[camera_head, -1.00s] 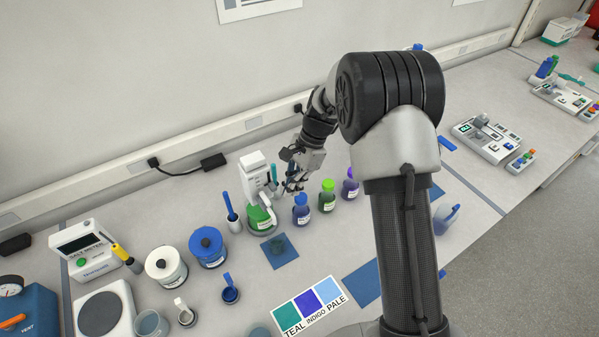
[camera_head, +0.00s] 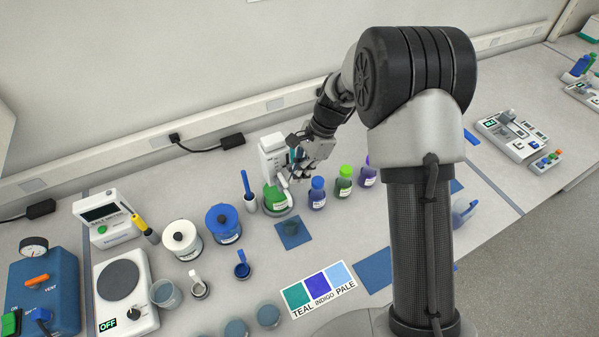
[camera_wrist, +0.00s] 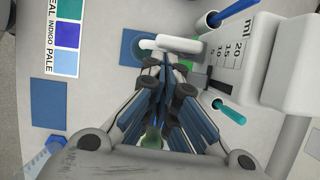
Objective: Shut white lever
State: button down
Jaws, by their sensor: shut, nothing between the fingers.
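The white lever (camera_wrist: 182,46) is a rounded bar sticking out from the front of a white dispenser (camera_wrist: 262,60) in the wrist view. My gripper (camera_wrist: 166,72) is shut and empty, with its fingertips right beside the lever; I cannot tell whether they touch it. In the head view the dispenser (camera_head: 271,148) stands on a green bottle (camera_head: 276,201). The lever (camera_head: 283,179) shows partly there, beside my gripper (camera_head: 294,172), which hides part of it.
Blue (camera_head: 317,194), green (camera_head: 343,183) and purple (camera_head: 367,174) bottles stand to the right of the dispenser. A blue-handled tool in a holder (camera_head: 249,192) stands to its left. A blue mat (camera_head: 292,236) lies in front. White and blue jars are further left.

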aim_at(281, 182)
jog(key=shift+s+a+m+t, duration=0.15)
jog(key=shift+s+m+t, duration=0.25)
jog(key=shift+m, duration=0.6)
jog(key=s+a+m+t+p, duration=0.1)
jog(key=m, duration=0.2)
jog(key=s+a+m+t+p, duration=0.1)
jog(key=m, duration=0.3)
jog(key=s+a+m+t+h+p, duration=0.1)
jog(key=a+m+t, duration=0.1)
jog(key=m, duration=0.2)
jog(key=shift+s, duration=0.1)
jog(key=shift+a+p, duration=0.4)
jog(key=shift+a, duration=0.1)
jog(key=shift+w+d+r+p, duration=0.1)
jog(key=shift+w+d+p, duration=0.05)
jog(key=shift+w+p, duration=0.55)
jog(key=shift+w, duration=0.1)
